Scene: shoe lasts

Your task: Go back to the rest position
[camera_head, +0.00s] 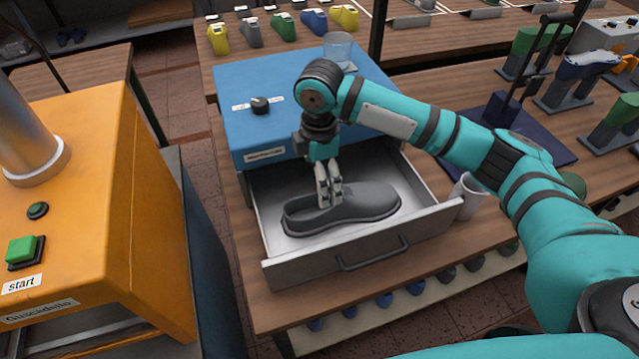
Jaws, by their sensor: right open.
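My right arm comes in from the right, and its gripper (328,190) points down over the open drawer (430,221). A dark grey shoe (365,203) lies in the drawer with its toe to the right. The gripper's fingertips are at the shoe's opening and hide part of it. The fingers are open; I cannot tell whether they touch the shoe. My left gripper is not in view.
An orange machine (100,180) with a green start button (22,250) stands at the left. Green and blue-white shoe lasts on stands (590,65) fill the right of the table. A white cup (466,198) stands beside the drawer. Coloured lasts (283,27) line the back table.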

